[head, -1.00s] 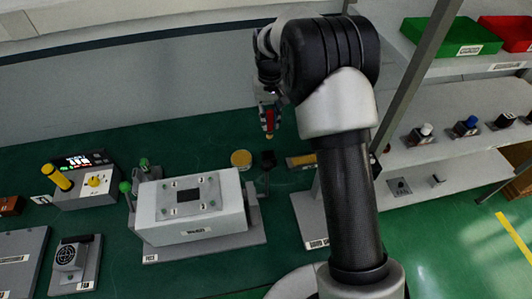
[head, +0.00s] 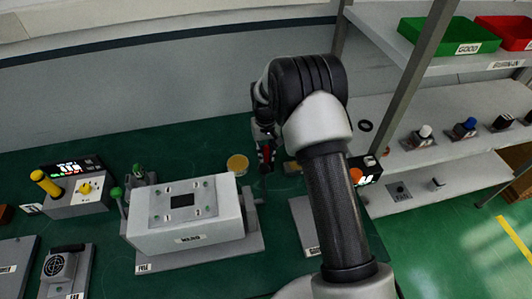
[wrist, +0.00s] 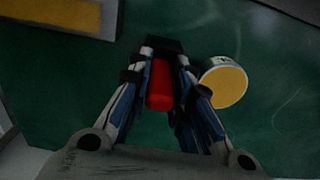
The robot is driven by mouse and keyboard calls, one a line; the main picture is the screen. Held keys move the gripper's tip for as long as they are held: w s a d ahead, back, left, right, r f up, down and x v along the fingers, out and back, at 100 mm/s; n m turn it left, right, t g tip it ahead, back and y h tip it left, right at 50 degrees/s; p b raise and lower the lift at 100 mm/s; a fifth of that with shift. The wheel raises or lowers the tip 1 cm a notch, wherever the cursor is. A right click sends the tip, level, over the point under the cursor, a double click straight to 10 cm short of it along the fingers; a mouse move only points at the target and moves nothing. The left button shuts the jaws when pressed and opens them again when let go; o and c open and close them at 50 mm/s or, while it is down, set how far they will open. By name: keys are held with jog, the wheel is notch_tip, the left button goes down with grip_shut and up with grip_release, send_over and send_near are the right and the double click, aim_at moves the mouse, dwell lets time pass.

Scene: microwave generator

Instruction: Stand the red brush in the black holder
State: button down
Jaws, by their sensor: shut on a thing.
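The red brush (head: 265,155) is held in my gripper (head: 266,148), low over the green bench, right of the white-grey box. In the wrist view the brush's red part (wrist: 159,85) lies between the two fingers of my gripper (wrist: 165,56), which are shut on it. A black block shows at the fingertips, beyond the red part. I cannot tell whether it is the black holder or part of the brush. In the head view the holder's area is mostly covered by the gripper, so whether the brush touches the holder cannot be told.
A round tin with a yellow top (head: 237,164) stands close left of the gripper; it also shows in the wrist view (wrist: 224,88). A grey tray with a yellow pad (wrist: 55,14) lies nearby. The white-grey box (head: 185,218) is at left. Shelves (head: 425,155) stand at right.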

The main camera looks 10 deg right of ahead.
jog(key=shift+f, duration=0.15)
jog(key=c, duration=1.5)
grip_release()
jog(key=shift+o, duration=0.2)
